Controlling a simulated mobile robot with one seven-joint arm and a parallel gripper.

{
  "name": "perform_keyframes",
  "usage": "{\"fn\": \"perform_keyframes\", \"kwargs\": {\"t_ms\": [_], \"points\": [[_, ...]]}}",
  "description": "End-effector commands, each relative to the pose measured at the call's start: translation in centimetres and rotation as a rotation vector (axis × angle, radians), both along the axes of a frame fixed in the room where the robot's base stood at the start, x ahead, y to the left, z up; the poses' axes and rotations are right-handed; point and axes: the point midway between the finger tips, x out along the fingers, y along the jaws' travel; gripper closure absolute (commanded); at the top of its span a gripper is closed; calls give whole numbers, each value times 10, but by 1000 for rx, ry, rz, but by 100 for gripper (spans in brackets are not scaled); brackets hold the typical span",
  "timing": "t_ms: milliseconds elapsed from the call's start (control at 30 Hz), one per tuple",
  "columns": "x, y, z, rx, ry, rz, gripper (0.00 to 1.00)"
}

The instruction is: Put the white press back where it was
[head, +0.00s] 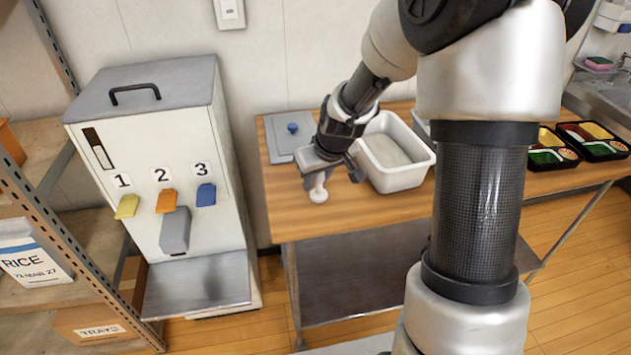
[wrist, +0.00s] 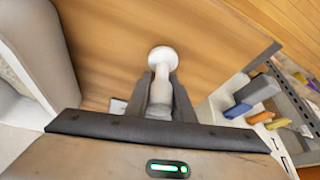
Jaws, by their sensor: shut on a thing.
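The white press (head: 318,192) is at the front left of the wooden table, with its round end pointing down. My gripper (head: 325,168) is shut on its upper part from above. In the wrist view, the white press (wrist: 162,58) sticks out from between the two dark fingers of my gripper (wrist: 161,82), round end toward the table. I cannot tell whether its round end touches the tabletop. The fingers hide part of its shaft.
A white tub of rice (head: 422,178) stands just right of my gripper. A grey lid (head: 283,136) with a blue knob lies behind. A dispenser (head: 150,100) with numbered levers stands left of the wooden table (head: 300,222). Filled bento trays (head: 590,152) are at the right.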

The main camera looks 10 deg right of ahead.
Motion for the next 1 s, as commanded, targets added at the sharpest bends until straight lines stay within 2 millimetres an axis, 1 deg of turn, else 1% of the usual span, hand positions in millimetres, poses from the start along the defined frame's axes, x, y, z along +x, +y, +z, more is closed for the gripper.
{"fn": "perform_keyframes", "kwargs": {"t_ms": [167,333,367,433,467,767,867,1000], "points": [[1,0,1,0,-3,0,100],[1,0,-4,0,-3,0,100],[1,0,-2,0,-2,0,73],[0,0,-2,0,-2,0,62],[0,0,-2,0,-2,0,60],[0,0,0,0,-2,0,60],[-1,-1,7,-1,-3,-1,60],[-11,-4,31,-1,-5,-2,60]]}}
